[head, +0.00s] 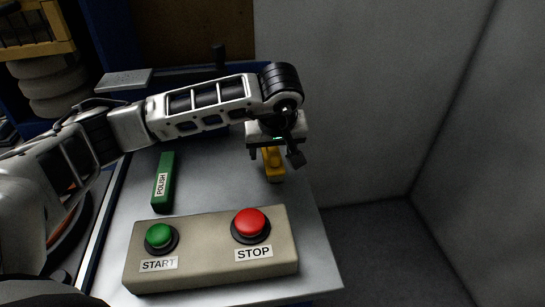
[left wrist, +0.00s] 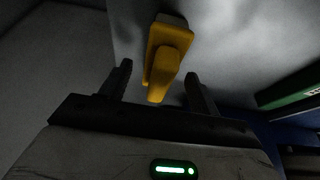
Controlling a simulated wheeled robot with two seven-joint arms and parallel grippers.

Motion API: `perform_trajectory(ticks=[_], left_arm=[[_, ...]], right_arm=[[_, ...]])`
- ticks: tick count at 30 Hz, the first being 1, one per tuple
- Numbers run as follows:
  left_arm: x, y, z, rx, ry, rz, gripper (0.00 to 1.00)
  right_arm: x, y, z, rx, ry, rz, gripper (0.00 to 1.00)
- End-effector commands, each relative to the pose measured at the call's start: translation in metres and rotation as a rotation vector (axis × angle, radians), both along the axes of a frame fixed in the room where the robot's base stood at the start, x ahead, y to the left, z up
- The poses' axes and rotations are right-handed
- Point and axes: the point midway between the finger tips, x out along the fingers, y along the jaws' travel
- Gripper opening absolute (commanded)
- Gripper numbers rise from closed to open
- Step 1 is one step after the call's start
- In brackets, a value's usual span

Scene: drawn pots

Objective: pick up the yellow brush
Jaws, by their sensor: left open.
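The yellow brush (head: 274,165) lies on the grey worktop, to the right of the green bar, partly hidden by my left gripper in the head view. In the left wrist view the brush (left wrist: 168,58) shows a yellow body with a raised handle. My left gripper (head: 276,158) is above the brush with its jaws open. In the left wrist view the two fingers (left wrist: 157,82) stand on either side of the handle's near end, apart from it. My right gripper is not in view.
A green bar labelled POLISH (head: 163,182) lies left of the brush. A beige control box (head: 210,270) with a green START button (head: 160,236) and a red STOP button (head: 250,223) stands at the front. Grey walls (head: 370,90) rise behind the worktop (head: 215,180).

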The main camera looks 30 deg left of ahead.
Motion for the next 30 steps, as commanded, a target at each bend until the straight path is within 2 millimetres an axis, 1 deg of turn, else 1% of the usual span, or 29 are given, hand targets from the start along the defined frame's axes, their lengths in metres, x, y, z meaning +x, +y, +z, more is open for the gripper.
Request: perform_trajectory(ticks=[1,2,3,5,6,7,16,20,23,25,26,30], left_arm=[[0.0,0.0,0.0,0.0,0.0,0.0,0.62],[0.0,0.0,0.0,0.0,0.0,0.0,0.56],[0.0,0.0,0.0,0.0,0.0,0.0,0.45],[0.0,0.0,0.0,0.0,0.0,0.0,0.28],[0.0,0.0,0.0,0.0,0.0,0.0,0.17],[0.0,0.0,0.0,0.0,0.0,0.0,0.12],[0.0,0.0,0.002,0.0,-0.002,0.001,0.12],[0.001,0.0,0.007,0.0,-0.005,0.001,0.12],[0.001,0.0,0.018,-0.001,-0.007,0.0,0.12],[0.002,0.0,0.03,-0.001,-0.008,0.001,0.12],[-0.001,-0.001,0.036,-0.001,-0.008,-0.001,0.12],[-0.025,-0.009,0.064,-0.001,-0.008,-0.004,0.12]], right_arm=[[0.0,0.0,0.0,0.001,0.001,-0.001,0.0],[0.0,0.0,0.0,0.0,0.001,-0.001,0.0],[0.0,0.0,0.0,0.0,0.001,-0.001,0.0],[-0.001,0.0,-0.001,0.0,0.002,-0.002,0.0],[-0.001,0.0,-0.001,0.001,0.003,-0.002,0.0],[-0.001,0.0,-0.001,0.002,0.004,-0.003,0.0],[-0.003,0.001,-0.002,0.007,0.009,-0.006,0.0],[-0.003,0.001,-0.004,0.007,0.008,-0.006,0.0],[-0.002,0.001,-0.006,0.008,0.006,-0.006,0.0],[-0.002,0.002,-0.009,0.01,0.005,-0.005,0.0],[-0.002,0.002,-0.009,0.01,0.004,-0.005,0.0],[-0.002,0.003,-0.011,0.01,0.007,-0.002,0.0]])
